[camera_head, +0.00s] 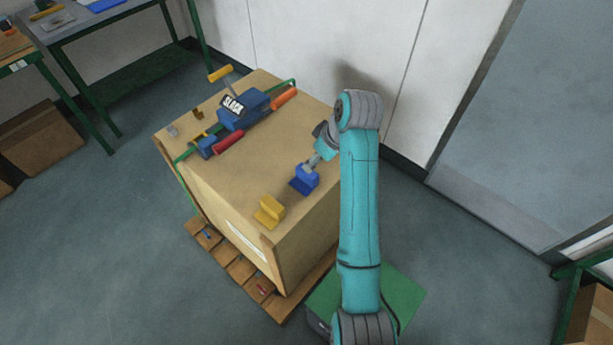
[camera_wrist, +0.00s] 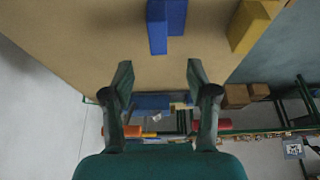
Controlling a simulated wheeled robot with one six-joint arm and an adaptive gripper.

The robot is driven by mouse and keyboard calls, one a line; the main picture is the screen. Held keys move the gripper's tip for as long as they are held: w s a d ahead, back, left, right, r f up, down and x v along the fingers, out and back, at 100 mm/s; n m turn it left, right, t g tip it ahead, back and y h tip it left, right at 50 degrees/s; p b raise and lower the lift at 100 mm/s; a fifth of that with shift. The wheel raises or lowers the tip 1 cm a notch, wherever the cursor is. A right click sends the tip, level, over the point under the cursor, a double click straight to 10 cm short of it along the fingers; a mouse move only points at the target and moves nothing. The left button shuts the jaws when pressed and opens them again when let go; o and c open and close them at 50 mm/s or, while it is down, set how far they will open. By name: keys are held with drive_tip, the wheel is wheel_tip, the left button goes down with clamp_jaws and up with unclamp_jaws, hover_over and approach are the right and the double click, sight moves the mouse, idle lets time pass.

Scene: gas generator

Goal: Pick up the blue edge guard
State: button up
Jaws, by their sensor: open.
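The blue edge guard (camera_head: 304,180) stands on the top of the wooden crate (camera_head: 285,120), near its front right edge. In the wrist view the blue edge guard (camera_wrist: 166,22) shows at the top centre, cut by the frame's edge. My gripper (camera_wrist: 160,73) is open, with nothing between its two fingers. In the head view my gripper (camera_head: 314,162) is right by the guard and partly hides it. In the wrist view the fingertips are apart from the guard; I cannot tell the exact gap.
A yellow edge guard (camera_head: 269,212) stands nearby on the crate top. A blue tool (camera_head: 243,110) with red and orange handles and a SLACK label lies farther back with a green strap. The crate rests on a pallet (camera_head: 240,270). A workbench (camera_head: 100,12) is at upper left.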

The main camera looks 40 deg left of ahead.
sight(304, 179)
drive_tip(key=x, duration=1)
drive_tip(key=shift+w+f, duration=0.2)
drive_tip(key=shift+f, duration=0.05)
clamp_jaws()
